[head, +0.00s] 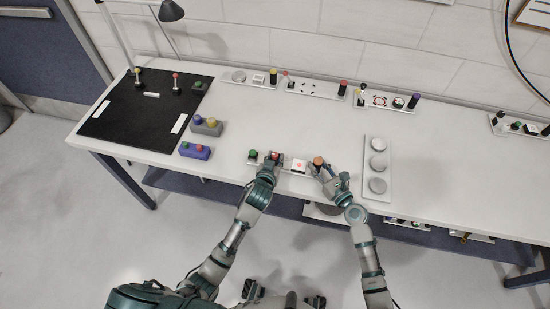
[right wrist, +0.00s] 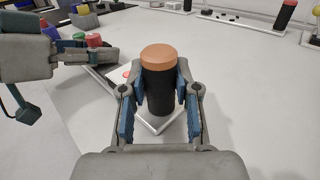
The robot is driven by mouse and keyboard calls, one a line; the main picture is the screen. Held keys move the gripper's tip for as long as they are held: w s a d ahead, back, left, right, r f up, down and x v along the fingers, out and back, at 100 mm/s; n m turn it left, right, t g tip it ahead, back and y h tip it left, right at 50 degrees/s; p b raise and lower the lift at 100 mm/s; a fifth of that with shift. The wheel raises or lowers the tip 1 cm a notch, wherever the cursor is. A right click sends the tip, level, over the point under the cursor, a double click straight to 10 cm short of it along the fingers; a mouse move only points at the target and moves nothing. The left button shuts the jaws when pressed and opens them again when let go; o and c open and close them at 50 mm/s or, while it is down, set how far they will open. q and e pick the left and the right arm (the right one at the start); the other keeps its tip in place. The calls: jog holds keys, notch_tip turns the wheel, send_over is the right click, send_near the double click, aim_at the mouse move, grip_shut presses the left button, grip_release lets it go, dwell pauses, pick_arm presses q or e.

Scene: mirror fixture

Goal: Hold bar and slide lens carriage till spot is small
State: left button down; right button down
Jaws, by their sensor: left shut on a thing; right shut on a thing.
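A light bar (head: 285,163) lies near the table's front edge. A green knob (head: 253,154) is at its left end, and a white card with a red spot (head: 299,166) is right of its middle. A black post with an orange cap (head: 318,161) stands at its right end. My right gripper (right wrist: 160,90) is shut around this upright post, one finger on each side. My left gripper (head: 272,160) is shut on a red-topped knob (head: 275,155), between the green knob and the card. The fingers partly hide the knob's base, and the lens cannot be made out.
A plate with grey discs (head: 377,160) lies to the right. Button boxes (head: 207,126) and a black mat (head: 120,115) are at the left. More fixture bars (head: 317,89) stand along the wall. The table between is clear.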

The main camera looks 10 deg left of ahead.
pick_arm(q)
jog(key=shift+a, duration=0.25)
jog(key=c, duration=0.8)
grip_release()
jog(key=shift+c, duration=0.2)
jog(key=v, duration=1.1)
jog(key=shift+s, duration=0.4)
jog(key=shift+r, duration=0.15)
